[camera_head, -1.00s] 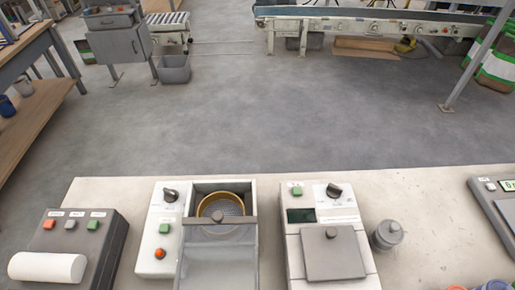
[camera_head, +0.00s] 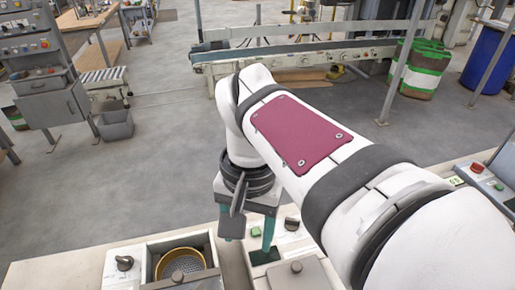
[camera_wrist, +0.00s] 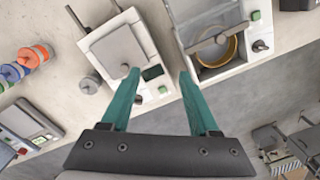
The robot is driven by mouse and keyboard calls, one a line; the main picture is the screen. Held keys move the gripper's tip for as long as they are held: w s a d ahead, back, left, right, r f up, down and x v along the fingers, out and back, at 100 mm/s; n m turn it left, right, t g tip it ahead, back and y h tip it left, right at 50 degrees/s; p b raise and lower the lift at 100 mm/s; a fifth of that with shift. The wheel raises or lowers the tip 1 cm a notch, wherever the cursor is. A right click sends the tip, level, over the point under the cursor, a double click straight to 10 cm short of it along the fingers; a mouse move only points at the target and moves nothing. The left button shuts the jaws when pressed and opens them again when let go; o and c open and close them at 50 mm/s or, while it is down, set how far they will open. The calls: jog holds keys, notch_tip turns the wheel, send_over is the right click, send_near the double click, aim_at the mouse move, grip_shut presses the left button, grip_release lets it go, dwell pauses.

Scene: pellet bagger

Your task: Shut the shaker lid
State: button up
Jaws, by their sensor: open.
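The shaker is a pale box (camera_head: 108,272) at the bottom of the head view, with a brass-rimmed sieve (camera_head: 180,262) inside. In the wrist view the sieve (camera_wrist: 232,50) shows at upper right. The shaker lid (camera_wrist: 205,20) is a clear panel with a grey bar and knob along its edge. It stands open, drawn to the side away from the sieve's far half, with the bar across the sieve's near part. My gripper (camera_wrist: 158,76) is open and empty, with teal fingers. It hangs above the bench, between the shaker and the neighbouring instrument, apart from the lid.
A white instrument (camera_wrist: 148,45) with a grey knobbed lid stands beside the shaker. A small grey knobbed weight or pot (camera_wrist: 89,84) is beyond it. The floor beyond the bench is open.

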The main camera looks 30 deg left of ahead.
aim_at(176, 275)
jog(key=s+a+n, duration=0.2)
jog(key=s+a, duration=0.1)
jog(key=a, duration=0.4)
jog(key=s+a+n, duration=0.1)
jog(key=s+a, duration=0.3)
jog(key=a, duration=0.2)
jog(key=shift+t, duration=0.3)
jog(key=f, duration=1.5)
jog(key=shift+a+f, duration=0.2)
jog(key=shift+f, duration=0.1)
grip_shut()
